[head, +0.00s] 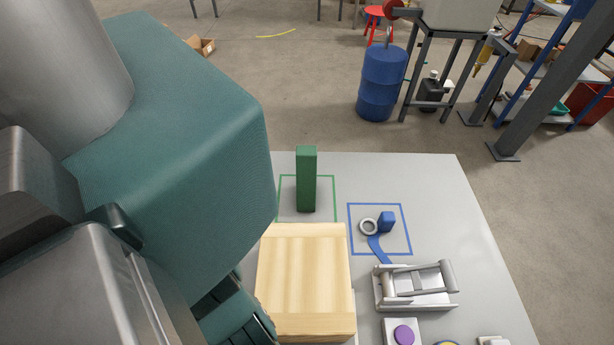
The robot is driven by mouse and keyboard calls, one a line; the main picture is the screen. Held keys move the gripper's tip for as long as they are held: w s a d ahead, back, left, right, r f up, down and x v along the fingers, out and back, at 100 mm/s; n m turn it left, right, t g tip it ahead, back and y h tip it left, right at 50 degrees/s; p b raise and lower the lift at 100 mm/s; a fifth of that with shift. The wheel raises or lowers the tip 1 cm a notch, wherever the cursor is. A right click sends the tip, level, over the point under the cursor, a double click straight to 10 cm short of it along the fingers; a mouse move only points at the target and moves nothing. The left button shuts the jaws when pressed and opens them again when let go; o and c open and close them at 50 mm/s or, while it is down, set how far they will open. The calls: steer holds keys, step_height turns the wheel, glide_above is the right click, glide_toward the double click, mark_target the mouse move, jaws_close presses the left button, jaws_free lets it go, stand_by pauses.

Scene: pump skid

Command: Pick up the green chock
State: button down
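The green chock (306,180) is a tall green block standing upright on the grey tabletop. It stands inside a green outlined square (333,199), near the table's far edge. The large teal and grey links of my arm fill the left side of the head view and hide the left part of the table. I do not see the fingertips of my gripper in this view.
A wooden block (303,275) lies just in front of the green square. To the right are a blue outlined square (409,232) with a blue handled part (386,222) and a grey ring, a metal bracket (415,287) and a purple button (404,335). The table's right back is clear.

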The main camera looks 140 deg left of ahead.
stand_by(0.3)
steer(key=shift+c, duration=0.4)
jaws_free()
